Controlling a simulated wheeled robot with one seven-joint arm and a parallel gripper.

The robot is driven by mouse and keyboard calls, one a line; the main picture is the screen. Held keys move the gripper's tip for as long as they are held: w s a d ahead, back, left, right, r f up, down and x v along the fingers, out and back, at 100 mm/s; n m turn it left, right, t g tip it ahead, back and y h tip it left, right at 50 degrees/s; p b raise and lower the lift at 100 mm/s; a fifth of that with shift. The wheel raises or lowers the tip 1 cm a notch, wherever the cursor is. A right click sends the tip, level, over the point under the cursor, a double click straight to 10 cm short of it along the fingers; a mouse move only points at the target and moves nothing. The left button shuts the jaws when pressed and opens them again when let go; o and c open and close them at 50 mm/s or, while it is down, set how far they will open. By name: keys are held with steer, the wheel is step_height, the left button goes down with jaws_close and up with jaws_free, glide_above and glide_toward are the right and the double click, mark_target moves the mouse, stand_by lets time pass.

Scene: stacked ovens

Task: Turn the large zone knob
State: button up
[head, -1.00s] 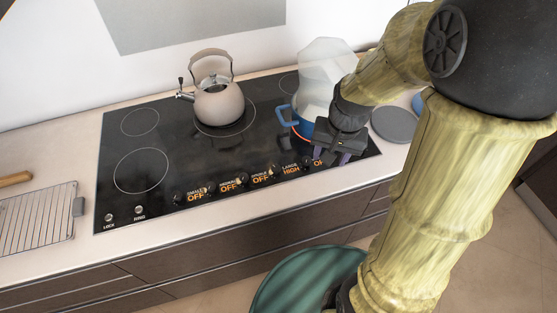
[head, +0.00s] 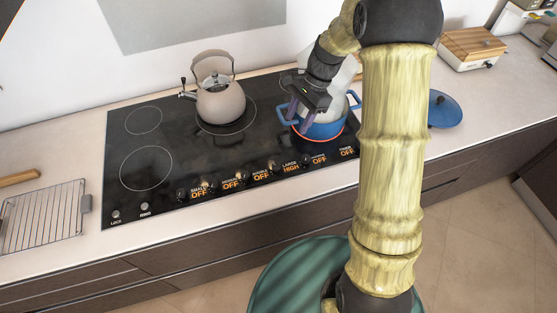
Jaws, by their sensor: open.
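The knobs stand in a row along the front edge of the black cooktop (head: 185,130). The large zone knob (head: 275,165) is by the lit label that reads LARGE HIGH; the other readable labels say OFF. A ring glows orange-red under the blue pot (head: 322,130) at the right. My gripper (head: 299,121) is open, its two purple fingers pointing down in front of the pot's left side. It is above and behind the knob row, apart from the large zone knob. The gripper and arm hide part of the pot.
A beige kettle (head: 220,103) stands on the back middle burner. A wire rack (head: 45,218) lies on the counter at the left. A blue lid (head: 444,110) and a wooden-topped box (head: 472,46) are at the right. The left burners are bare.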

mark_target(276, 165)
steer(key=p+x, duration=0.3)
steer(key=x, duration=1.4)
steer(key=c, duration=1)
